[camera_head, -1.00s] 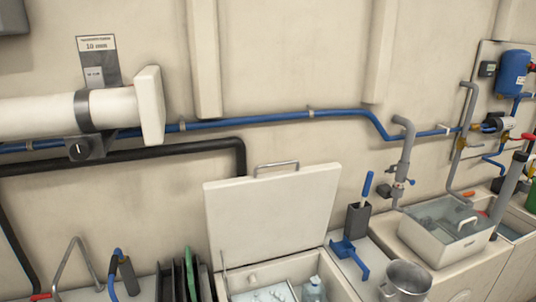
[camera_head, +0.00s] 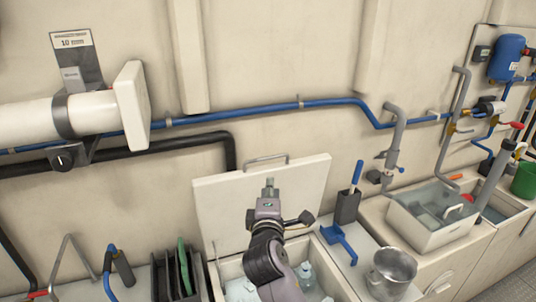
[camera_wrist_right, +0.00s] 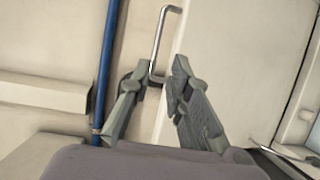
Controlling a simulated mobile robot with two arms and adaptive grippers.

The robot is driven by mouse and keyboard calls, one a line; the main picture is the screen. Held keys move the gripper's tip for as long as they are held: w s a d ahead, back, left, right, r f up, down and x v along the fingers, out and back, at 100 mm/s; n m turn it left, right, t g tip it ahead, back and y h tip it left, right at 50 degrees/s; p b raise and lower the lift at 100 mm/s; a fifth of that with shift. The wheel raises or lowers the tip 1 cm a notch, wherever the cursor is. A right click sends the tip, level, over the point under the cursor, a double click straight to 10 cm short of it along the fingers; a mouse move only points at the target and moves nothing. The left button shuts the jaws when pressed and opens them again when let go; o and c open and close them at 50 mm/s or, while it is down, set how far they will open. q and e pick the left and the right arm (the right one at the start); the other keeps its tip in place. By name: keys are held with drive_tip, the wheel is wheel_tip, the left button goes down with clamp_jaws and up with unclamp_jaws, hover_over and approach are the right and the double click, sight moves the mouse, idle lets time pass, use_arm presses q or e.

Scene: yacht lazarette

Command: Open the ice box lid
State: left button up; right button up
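The white ice box lid (camera_head: 225,205) stands raised, nearly upright, against the wall in the head view. Its grey metal bar handle (camera_head: 266,159) is on its top edge. The open ice box (camera_head: 328,277) below shows a bottle and pale contents, partly hidden by my right arm. My right gripper (camera_head: 269,184) is in front of the lid, below the handle. In the right wrist view its two fingers (camera_wrist_right: 157,75) are apart, with the handle (camera_wrist_right: 158,42) showing at and beyond the fingertips; contact cannot be told. My left gripper is not in view.
A black rack (camera_head: 173,277) stands left of the box. A blue scoop (camera_head: 338,240), a dark holder (camera_head: 347,206) and a metal pot (camera_head: 391,270) are to the right. A blue pipe (camera_head: 240,110) runs along the wall above the lid.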

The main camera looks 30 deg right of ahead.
sight(272, 158)
drive_tip(key=p+x, duration=0.4)
drive_tip(key=x, duration=1.3)
drive_tip(key=shift+w+d+r, duration=0.1)
drive_tip(key=shift+w, duration=0.05)
drive_tip(key=shift+c, duration=0.2)
clamp_jaws()
